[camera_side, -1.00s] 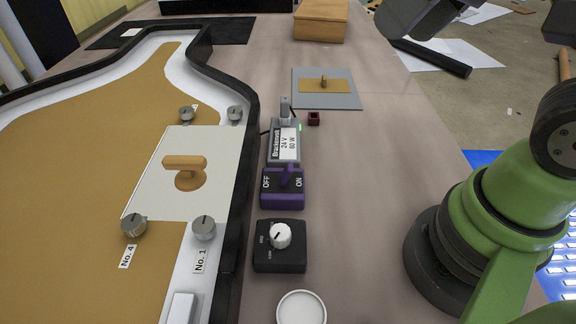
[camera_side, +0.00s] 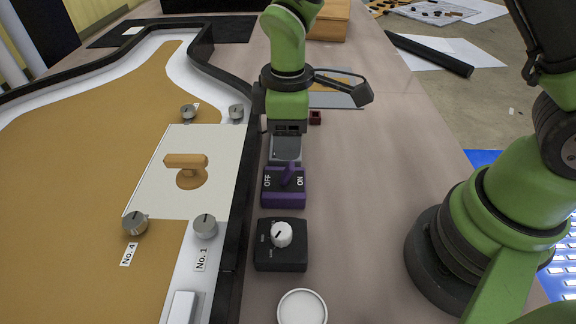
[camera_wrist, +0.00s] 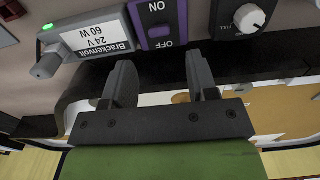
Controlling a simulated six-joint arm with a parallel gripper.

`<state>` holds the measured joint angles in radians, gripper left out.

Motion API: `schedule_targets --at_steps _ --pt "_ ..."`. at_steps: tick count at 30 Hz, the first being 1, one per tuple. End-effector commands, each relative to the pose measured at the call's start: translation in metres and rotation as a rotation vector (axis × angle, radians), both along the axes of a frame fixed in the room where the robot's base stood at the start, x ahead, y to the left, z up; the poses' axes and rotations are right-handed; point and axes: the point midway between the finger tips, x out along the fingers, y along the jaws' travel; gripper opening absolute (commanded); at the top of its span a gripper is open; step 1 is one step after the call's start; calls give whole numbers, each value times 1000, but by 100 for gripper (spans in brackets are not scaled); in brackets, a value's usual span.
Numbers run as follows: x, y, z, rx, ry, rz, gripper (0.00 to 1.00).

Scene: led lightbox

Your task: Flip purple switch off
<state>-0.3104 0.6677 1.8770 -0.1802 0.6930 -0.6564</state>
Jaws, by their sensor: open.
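The purple switch (camera_side: 284,188) lies between the power supply and the black dial box in the side view. Its lever leans toward the ON side, on the right. In the wrist view the purple switch (camera_wrist: 153,27) is just beyond my fingertips, with its OFF end nearer to me. My gripper (camera_wrist: 160,72) is open and empty, its two fingers apart. In the side view my gripper (camera_side: 288,130) hangs above the power supply, behind the switch. Its fingertips are hard to make out there, and no contact with the lever shows.
The power supply (camera_wrist: 100,37) has a lit green lamp. The black dial box (camera_side: 280,255) with a white knob stands in front of the switch. The lightbox's raised black rim (camera_side: 240,185) runs close on the left. The table to the right is clear.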

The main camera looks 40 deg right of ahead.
Motion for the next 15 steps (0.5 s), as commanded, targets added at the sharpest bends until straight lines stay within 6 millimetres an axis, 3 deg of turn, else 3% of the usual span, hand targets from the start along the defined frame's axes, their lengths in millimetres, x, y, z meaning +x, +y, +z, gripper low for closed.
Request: schedule_targets --at_steps 9,15 --pt "-1 0 -58 -1 4 -3 53" --pt "-1 0 -74 0 1 -4 53"
